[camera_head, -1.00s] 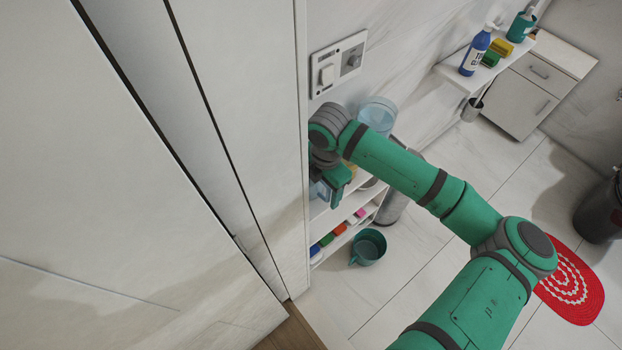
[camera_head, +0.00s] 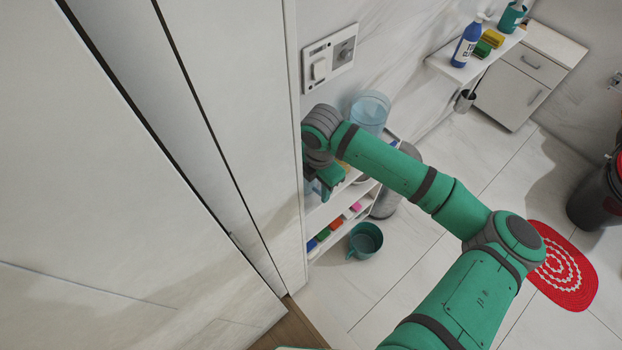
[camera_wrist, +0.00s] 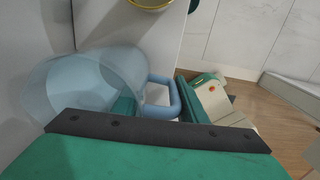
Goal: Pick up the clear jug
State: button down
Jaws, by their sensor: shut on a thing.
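The clear jug (camera_wrist: 85,88) fills the left of the wrist view, a see-through body with a blue handle (camera_wrist: 160,79) on its right side. My gripper (camera_wrist: 160,101) has its green fingers on either side of the handle and is shut on it. One finger shows partly through the jug's clear wall. In the head view my gripper (camera_head: 327,183) is low beside the white cabinet edge, over the shelf unit. Only a bluish bit of the jug (camera_head: 312,191) shows there; my arm and the cabinet hide the rest.
A bluish clear container (camera_head: 371,108) stands just behind my wrist. A tall white cabinet (camera_head: 180,150) closes in on the left. A teal pot (camera_head: 365,241) sits on the floor below the shelves. A yellow-rimmed bowl (camera_wrist: 150,4) is at the wrist view's top. Floor to the right is largely open.

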jog(key=shift+r, duration=0.15)
jog(key=shift+r, duration=4.8)
